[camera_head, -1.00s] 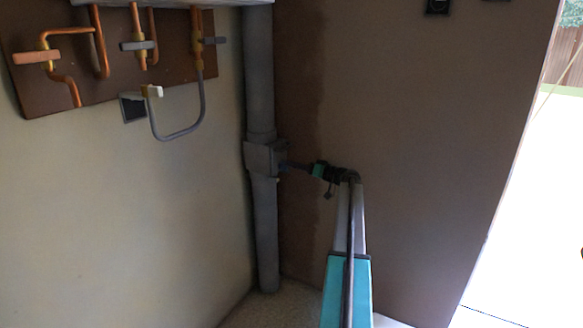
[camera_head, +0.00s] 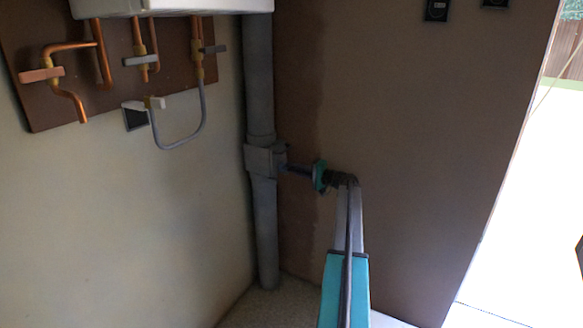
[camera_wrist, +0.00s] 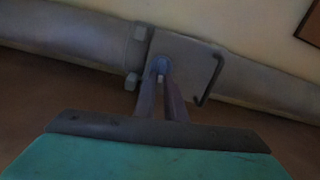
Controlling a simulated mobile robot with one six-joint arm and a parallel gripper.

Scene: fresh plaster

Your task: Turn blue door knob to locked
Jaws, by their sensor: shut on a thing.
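The blue knob (camera_wrist: 160,65) sits on a grey box-like fitting (camera_wrist: 183,62) on the grey pipe. In the wrist view my gripper (camera_wrist: 161,80) is shut on the knob, with a finger on each side of it. In the head view my gripper (camera_head: 287,169) reaches left to the fitting (camera_head: 262,159) in the corner. The fingers mostly hide the knob there. I cannot read a locked or unlocked mark.
The grey pipe (camera_head: 265,230) runs from floor to ceiling side in the corner. Copper pipes with lever valves (camera_head: 41,75) are on a brown board at upper left. A grey hose (camera_head: 181,143) loops below. A bright opening (camera_head: 530,220) is at right.

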